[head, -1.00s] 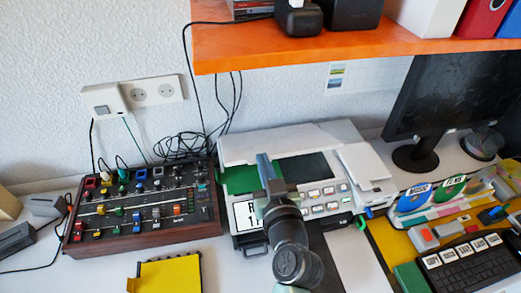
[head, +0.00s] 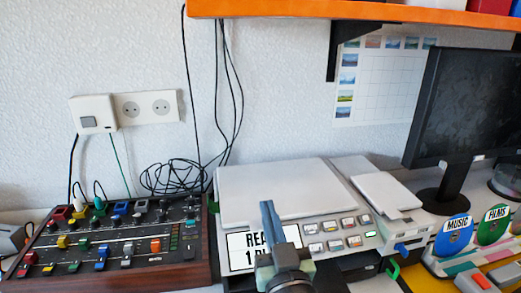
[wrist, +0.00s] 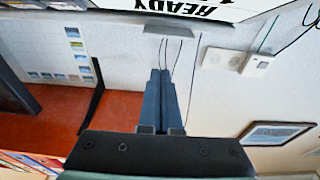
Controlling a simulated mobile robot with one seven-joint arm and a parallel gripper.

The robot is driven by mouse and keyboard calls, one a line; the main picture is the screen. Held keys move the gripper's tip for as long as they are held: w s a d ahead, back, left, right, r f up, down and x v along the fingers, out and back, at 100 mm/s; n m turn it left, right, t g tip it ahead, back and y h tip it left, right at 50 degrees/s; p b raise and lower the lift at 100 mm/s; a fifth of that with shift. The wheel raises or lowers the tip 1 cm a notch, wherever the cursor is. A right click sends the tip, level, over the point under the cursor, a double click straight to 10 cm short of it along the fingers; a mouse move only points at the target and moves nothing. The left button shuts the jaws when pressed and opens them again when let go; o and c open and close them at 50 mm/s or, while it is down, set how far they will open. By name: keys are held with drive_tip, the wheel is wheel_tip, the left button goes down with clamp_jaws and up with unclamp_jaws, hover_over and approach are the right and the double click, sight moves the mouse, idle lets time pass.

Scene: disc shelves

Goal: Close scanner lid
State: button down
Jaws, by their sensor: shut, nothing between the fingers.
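The scanner (head: 225,240) stands on the desk, with its pale lid (head: 290,190) lying flat or nearly flat over the glass. No glass shows in the head view; a small gap under the lid cannot be ruled out. My gripper (head: 267,206) is shut and empty, its blue-grey fingers upright in front of the lid's front edge. Whether they touch the lid is unclear. In the wrist view, the shut fingers (wrist: 160,75) show, with the scanner's READY label (wrist: 205,10) upside down at the top. My arm hides part of this label in the head view.
A mixing panel (head: 110,240) stands close on the scanner's left. A monitor (head: 455,110) and blue and green disc markers labelled MUSIC (head: 452,235) and FILMS (head: 492,228) are on the right. An orange shelf (head: 350,10) overhangs the back. Cables (head: 175,178) lie behind the panel.

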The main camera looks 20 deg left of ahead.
drive_tip(key=shift+s+f+b, duration=0.1)
drive_tip(key=shift+f+b, duration=0.55)
drive_tip(key=shift+b, duration=0.65)
